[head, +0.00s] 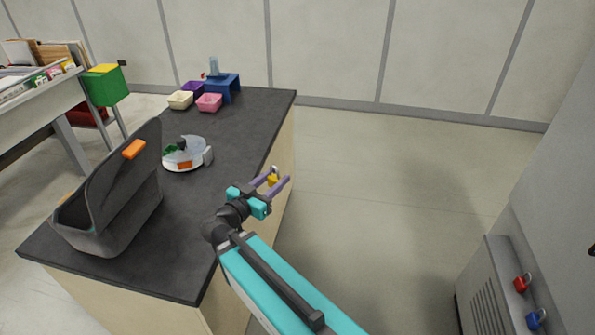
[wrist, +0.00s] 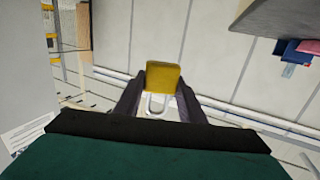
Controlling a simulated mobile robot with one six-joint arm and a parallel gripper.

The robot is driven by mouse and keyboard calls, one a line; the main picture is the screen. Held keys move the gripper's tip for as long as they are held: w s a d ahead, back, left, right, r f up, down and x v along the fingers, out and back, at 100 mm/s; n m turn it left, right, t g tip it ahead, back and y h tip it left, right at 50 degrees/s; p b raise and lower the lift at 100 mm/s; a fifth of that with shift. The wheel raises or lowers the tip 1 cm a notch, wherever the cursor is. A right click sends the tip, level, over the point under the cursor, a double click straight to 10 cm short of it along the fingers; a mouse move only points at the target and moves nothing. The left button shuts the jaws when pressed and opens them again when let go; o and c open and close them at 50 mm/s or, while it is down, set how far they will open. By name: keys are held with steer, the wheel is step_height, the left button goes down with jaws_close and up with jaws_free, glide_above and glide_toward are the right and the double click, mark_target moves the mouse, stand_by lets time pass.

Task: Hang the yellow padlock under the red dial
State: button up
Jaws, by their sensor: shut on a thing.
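The yellow padlock (head: 272,180) is held between the purple fingers of my gripper (head: 277,178), in the air just past the right edge of the dark countertop. In the wrist view the padlock's yellow body (wrist: 164,76) sits between the fingertips of my gripper (wrist: 164,82), with its pale shackle pointing down in the picture, toward the palm. I cannot make out a red dial in either view.
A grey cabinet (head: 484,290) at the lower right bears a red padlock (head: 522,282) and a blue padlock (head: 536,318). The dark countertop (head: 190,225) carries an open grey case (head: 105,205), a round white device (head: 185,155) and small bins. The floor between is clear.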

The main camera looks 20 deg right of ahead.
steer(key=shift+n+t, duration=0.3)
steer(key=shift+t, duration=0.1)
steer(key=a, duration=0.1)
steer(key=a+r+p, duration=0.1)
steer(key=a, duration=0.2)
steer(key=shift+s+r, duration=0.2)
steer(key=shift+r, duration=0.15)
